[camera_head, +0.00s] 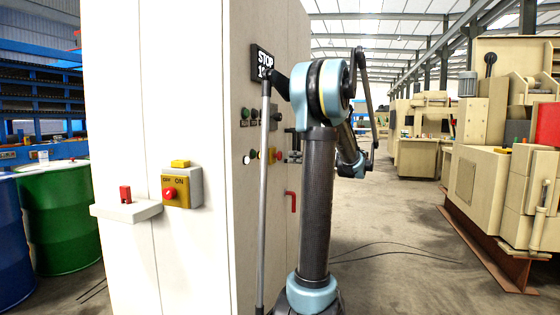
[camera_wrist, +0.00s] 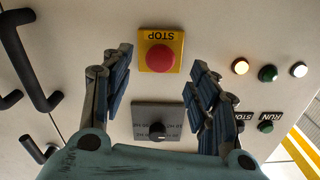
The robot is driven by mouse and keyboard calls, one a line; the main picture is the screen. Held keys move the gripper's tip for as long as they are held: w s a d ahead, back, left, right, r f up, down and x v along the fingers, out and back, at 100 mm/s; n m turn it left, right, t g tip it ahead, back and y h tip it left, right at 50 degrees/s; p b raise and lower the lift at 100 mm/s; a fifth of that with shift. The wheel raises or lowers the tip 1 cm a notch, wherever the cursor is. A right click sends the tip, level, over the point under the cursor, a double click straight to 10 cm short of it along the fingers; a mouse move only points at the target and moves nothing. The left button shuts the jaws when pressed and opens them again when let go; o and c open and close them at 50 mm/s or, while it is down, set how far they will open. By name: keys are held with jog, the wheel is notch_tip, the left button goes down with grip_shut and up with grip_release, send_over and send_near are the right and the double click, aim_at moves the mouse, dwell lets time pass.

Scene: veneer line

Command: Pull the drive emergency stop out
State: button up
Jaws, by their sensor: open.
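A red mushroom button (camera_wrist: 160,58) sits on a yellow plate (camera_wrist: 146,38) lettered STOP, upside down in the wrist view. My gripper (camera_wrist: 160,60) is open, with one finger on each side of the button and nothing between them but the button's face beyond. The fingers look apart from the button; their depth from it is hard to tell. A red and yellow control (camera_head: 276,155) on the cabinet's side face looks like this same button in the head view, small and partly crowded by my arm. My gripper's fingers are not clearly visible there.
A grey plate with a black rotary knob (camera_wrist: 157,130) is beside the button. Lamps (camera_wrist: 268,73) stand to the right and black handles (camera_wrist: 32,62) to the left. Another red button on a yellow OFF/ON box (camera_head: 180,188) and a ledge (camera_head: 127,210) stick out from the cabinet front.

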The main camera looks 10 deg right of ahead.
aim_at(281, 157)
jog(key=shift+x, duration=3.4)
